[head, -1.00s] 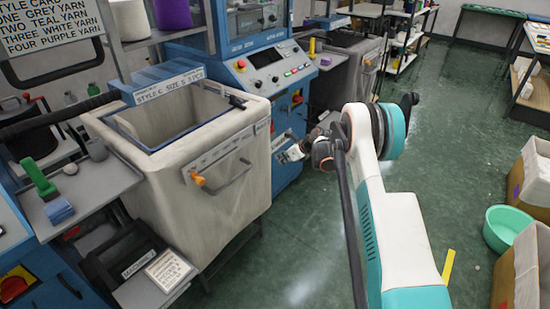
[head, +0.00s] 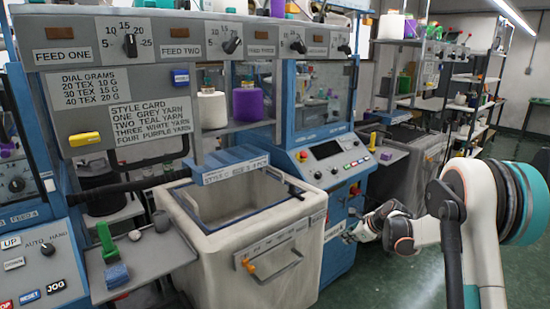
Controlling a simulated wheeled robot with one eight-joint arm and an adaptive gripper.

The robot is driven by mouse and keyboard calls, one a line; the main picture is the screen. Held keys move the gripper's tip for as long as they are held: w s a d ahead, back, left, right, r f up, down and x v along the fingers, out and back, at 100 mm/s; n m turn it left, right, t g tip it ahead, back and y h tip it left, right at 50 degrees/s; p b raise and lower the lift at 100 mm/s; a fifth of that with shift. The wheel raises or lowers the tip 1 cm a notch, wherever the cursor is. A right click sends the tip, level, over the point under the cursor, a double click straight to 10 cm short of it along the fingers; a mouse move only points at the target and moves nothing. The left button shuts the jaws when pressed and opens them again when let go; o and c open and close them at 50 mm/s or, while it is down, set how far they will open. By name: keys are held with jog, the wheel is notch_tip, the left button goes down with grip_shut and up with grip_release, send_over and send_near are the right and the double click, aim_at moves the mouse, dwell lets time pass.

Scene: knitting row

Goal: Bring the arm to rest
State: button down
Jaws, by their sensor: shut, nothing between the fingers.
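My arm (head: 428,233) reaches in from the lower right, white with a teal and black joint (head: 510,203). Its end folds back toward the left. My gripper (head: 352,235) is small in this view, in front of the blue machine's lower front and to the right of the grey fabric bin. It is shut and holds nothing. Its fingertips are hard to make out against the machine, and I cannot tell whether they touch it.
The fabric bin (head: 310,238) has an orange-tipped handle. The blue machine (head: 335,170) with its button panel stands behind it. A grey side shelf (head: 165,259) holds a green tool (head: 106,240) and a blue block (head: 116,275). Green floor (head: 405,275) shows beneath my arm.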

jog(key=s+a+r+n+h, duration=0.1)
jog(key=s+a+r+n, duration=0.1)
jog(key=s+r+n, duration=0.35)
jog(key=s+a+r+n+h, duration=0.1)
jog(key=s+a+r+n, duration=0.2)
jog(key=s+r, duration=0.55)
jog(key=s+a+r+n+h, duration=0.1)
jog(key=s+a+r+n, duration=0.1)
jog(key=s+r+n, duration=0.35)
jog(key=s+a+n+h, duration=0.1)
jog(key=s+n, duration=0.9)
jog(key=s, duration=1.7)
jog(key=shift+f+n+h, duration=0.4)
